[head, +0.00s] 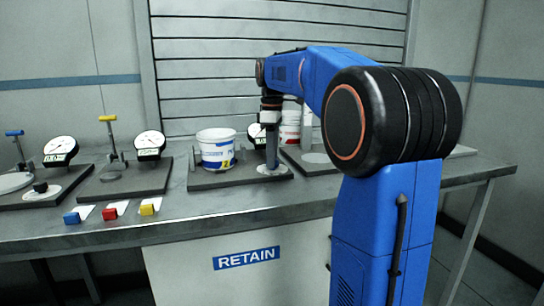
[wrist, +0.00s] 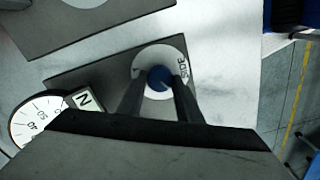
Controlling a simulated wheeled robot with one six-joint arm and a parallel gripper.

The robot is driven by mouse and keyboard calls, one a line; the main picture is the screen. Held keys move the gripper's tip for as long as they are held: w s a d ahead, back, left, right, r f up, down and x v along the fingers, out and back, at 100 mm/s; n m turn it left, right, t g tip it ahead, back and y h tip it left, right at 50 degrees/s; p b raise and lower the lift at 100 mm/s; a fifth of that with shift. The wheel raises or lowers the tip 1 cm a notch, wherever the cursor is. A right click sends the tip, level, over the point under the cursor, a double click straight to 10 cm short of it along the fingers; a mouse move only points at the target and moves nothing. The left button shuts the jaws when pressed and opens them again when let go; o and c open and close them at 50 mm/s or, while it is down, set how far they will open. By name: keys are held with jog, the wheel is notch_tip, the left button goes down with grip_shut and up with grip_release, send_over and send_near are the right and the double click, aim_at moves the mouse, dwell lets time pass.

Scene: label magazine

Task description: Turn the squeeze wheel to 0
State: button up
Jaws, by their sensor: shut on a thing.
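The squeeze wheel is a small blue knob (wrist: 158,78) on a white disc (wrist: 148,56) printed "SIDE" in the wrist view. My gripper (wrist: 160,88) points down with its two dark fingers shut on the knob. In the head view my gripper (head: 272,160) hides the knob, and the white disc (head: 262,170) shows under it on a dark base plate (head: 230,180). A white tub (head: 216,150) stands on the same plate.
Two more fixtures with gauges (head: 60,148) (head: 149,143) and yellow and blue lever handles stand left. Blue, red and yellow blocks (head: 109,214) lie along the bench front. Another tub (head: 291,125) stands behind my arm.

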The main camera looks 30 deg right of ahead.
jog(key=o, duration=1)
jog(key=shift+o, duration=0.2)
notch_tip(320, 180, up, 17)
jog(key=shift+r, duration=0.2)
